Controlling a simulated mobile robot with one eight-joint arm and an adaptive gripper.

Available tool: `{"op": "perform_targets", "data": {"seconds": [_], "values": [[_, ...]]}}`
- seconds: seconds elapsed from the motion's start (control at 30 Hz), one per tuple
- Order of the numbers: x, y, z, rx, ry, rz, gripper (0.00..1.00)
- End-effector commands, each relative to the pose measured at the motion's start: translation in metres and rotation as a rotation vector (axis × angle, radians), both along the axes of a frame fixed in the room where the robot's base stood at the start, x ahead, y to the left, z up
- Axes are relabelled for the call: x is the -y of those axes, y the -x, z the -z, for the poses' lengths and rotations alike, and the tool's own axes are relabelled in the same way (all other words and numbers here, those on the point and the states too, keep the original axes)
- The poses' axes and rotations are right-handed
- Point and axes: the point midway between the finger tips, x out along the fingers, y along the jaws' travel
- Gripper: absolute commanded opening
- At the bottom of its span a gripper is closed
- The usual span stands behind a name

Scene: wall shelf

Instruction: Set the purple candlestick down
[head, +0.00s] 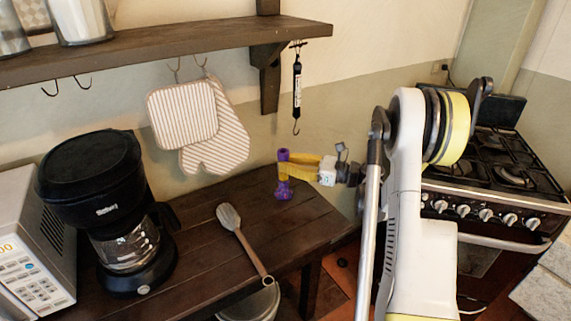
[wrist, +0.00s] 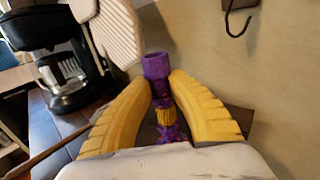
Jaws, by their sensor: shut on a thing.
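The purple candlestick (head: 283,188) is upright at the back right of the dark wooden table (head: 190,275). Its base shows against the tabletop; I cannot tell whether it touches the wood or hangs just above it. My gripper (head: 287,168) reaches in from the right, its yellow fingers shut around the candlestick's stem. In the wrist view the candlestick's purple top (wrist: 156,66) stands up between the two yellow fingers (wrist: 163,90). Its lower part is partly hidden by my gripper's white body there.
A slotted spatula (head: 230,219) lies on the table left of the candlestick. A black coffee maker (head: 93,170) and a microwave (head: 35,240) stand further left. Oven mitts (head: 215,125) and a hanging scale (head: 297,88) hang from the shelf (head: 190,42) above. A stove (head: 500,190) is at right.

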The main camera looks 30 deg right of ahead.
Motion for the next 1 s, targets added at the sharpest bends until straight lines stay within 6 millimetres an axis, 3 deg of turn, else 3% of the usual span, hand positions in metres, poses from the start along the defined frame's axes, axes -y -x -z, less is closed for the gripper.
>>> {"op": "perform_targets", "data": {"seconds": [0.07, 0.1, 0.17, 0.57, 1.0], "values": [[0.0, 0.0, 0.003, 0.0, 0.0, 0.0, 0.0], [0.0, 0.0, 0.004, 0.0, 0.0, 0.0, 0.23], [0.0, 0.0, 0.003, 0.0, 0.0, 0.0, 0.37], [0.003, 0.002, -0.002, 0.0, 0.0, 0.001, 0.37], [0.064, 0.07, -0.002, 0.0, 0.0, 0.003, 0.37]]}}
